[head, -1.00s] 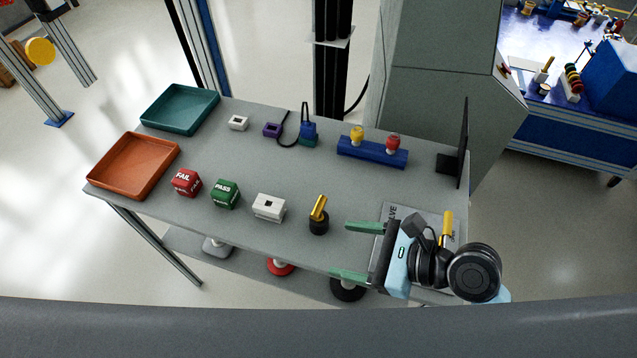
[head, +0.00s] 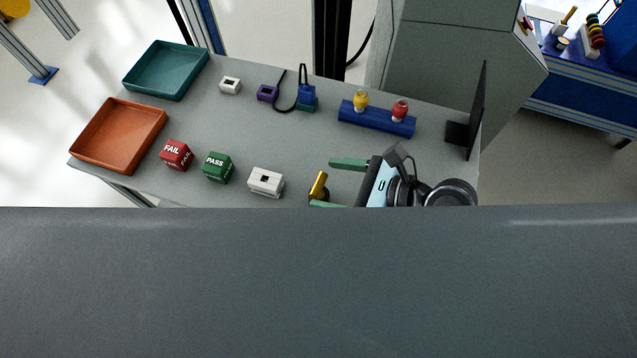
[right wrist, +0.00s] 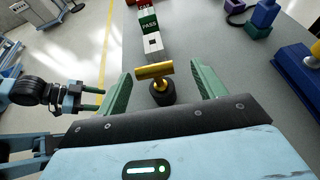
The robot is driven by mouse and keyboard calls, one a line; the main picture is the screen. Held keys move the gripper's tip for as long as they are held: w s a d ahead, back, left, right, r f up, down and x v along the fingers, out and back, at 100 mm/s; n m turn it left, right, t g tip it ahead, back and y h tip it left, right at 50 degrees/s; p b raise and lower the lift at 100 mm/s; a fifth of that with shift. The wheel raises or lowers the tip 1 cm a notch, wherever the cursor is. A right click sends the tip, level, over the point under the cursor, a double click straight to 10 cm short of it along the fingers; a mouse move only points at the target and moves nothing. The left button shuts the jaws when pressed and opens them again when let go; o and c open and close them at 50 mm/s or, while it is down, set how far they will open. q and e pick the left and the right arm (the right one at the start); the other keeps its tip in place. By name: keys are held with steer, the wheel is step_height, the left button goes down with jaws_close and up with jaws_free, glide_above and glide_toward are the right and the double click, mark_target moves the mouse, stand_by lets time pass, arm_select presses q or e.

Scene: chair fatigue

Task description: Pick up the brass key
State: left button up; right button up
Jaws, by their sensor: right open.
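The brass key (head: 318,186) is a gold-coloured piece standing in a dark round base near the front of the grey bench. In the right wrist view the key (right wrist: 155,72) shows a gold crossbar on a short stem above the black base (right wrist: 162,94). My right gripper (head: 322,184) is open, its green fingers on either side of the key. In the right wrist view a gap shows between each finger and the stem. My left gripper (right wrist: 90,99) shows only in the right wrist view, off to the left, its green fingers apart and empty.
A white block (head: 266,182), a green PASS cube (head: 218,167) and a red FAIL cube (head: 176,155) stand left of the key. Behind are a blue rack (head: 377,119) and an upright black panel (head: 478,110). Orange (head: 75,148) and teal (head: 128,78) trays sit left.

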steer(key=x, duration=0.5)
steer(key=shift+s, duration=0.3)
steer(key=c, duration=1.2)
arm_select(q)
steer(key=shift+f, duration=0.1)
arm_select(e)
steer(key=shift+o, duration=0.2)
steer(key=shift+r, duration=0.1)
arm_select(q)
steer(key=shift+w+r, duration=0.1)
steer(key=shift+r, duration=0.15)
arm_select(e)
steer(key=s+d+r, duration=0.4)
steer(key=s+d, duration=0.7)
steer(key=shift+s+r, duration=0.3)
steer(key=shift+r, duration=0.1)
